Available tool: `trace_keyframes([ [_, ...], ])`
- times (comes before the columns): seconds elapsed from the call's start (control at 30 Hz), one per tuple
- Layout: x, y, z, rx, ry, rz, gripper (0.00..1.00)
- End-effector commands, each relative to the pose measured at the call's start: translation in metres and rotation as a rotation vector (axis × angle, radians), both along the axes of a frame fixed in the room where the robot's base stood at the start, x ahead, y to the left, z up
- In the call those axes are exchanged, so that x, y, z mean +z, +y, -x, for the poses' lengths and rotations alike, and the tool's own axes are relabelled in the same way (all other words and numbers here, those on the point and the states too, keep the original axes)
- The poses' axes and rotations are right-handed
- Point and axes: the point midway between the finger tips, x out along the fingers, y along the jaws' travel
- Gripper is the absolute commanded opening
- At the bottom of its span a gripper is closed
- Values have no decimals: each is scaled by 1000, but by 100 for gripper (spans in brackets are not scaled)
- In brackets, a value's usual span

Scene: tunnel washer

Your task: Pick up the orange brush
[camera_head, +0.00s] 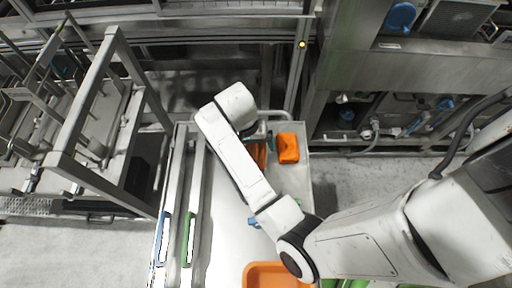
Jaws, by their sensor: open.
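My arm reaches over a steel trolley top, and my gripper (258,140) points down near its far end, mostly hidden behind my own wrist. A brownish-orange thing (260,155) shows partly beneath and beside the gripper; it may be the orange brush, but my arm hides much of it. A bright orange block-like thing (289,147) lies just right of it, in plain view. I cannot make out bristles on either. My gripper is open, and nothing is visibly held.
The trolley top (226,240) has a long blue-handled tool (161,239) and a green-handled tool (188,239) along its left side. An orange tray (270,267) is at the near edge. A steel frame (85,100) stands left.

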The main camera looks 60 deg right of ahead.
Motion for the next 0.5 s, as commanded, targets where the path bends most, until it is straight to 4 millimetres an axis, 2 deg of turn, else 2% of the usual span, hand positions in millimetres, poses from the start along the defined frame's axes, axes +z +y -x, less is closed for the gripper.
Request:
trace_keyframes([
  [0.07,0,0,0,0,0,0,94],
  [0.5,0,0,0,1,0,0,52],
])
